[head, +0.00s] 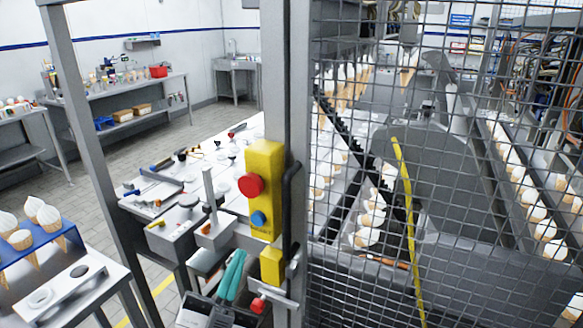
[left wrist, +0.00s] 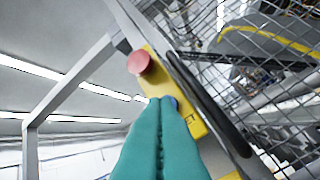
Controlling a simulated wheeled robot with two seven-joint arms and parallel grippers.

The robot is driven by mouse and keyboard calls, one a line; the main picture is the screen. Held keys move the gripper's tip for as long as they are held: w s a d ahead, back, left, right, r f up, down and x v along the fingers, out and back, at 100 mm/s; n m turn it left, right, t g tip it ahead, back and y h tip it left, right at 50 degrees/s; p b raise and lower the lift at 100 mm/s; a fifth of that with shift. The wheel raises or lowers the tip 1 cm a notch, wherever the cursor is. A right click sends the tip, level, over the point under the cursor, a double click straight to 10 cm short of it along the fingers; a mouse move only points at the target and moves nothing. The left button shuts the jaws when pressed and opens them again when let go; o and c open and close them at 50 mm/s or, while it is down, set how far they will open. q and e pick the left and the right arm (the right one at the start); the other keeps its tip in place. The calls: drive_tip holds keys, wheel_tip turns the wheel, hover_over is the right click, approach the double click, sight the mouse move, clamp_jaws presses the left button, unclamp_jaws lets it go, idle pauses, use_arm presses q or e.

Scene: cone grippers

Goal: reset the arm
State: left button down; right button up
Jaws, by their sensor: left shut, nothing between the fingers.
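A yellow control box (head: 264,165) is mounted on the grey fence post. It has a red mushroom button (head: 250,185) on its upper part and a blue button (head: 259,219) below. My left gripper (head: 240,254) has teal fingers, closed together and empty, just below and in front of the box in the head view. In the left wrist view the fingertips (left wrist: 160,101) point at the blue button (left wrist: 173,104) and partly cover it; I cannot tell contact there. The red button (left wrist: 139,62) also shows. A grey machine arm (head: 440,150) stands behind the mesh. My right gripper is not in view.
A smaller yellow box (head: 271,267) sits lower on the post, by a latch handle. The wire mesh fence (head: 350,280) fills the right side. A stand with cones (head: 38,238) is at left, a tool-covered table (head: 205,160) behind.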

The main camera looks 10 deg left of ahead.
use_arm(q)
drive_tip(key=s+f+n+g+y, duration=0.35)
drive_tip(key=f+g, duration=0.85)
drive_tip(key=f, duration=0.7)
drive_tip(key=s+a+f+n+g+y, duration=0.25)
drive_tip(key=s+a+f+g, duration=0.2)
drive_tip(key=s, duration=0.35)
drive_tip(key=s+a+f+n+g+y, duration=0.1)
drive_tip(key=s+a+f+n+g, duration=0.25)
drive_tip(key=s+f, duration=0.35)
wheel_tip(320, 180, down, 23)
drive_tip(key=s+m+g, duration=0.1)
drive_tip(key=g, duration=0.1)
drive_tip(key=s+a+f+g, duration=0.1)
drive_tip(key=s+a+f, duration=0.1)
drive_tip(key=s+f, duration=1.5)
drive_tip(key=shift+a+f, duration=0.15)
drive_tip(key=shift+a, duration=0.2)
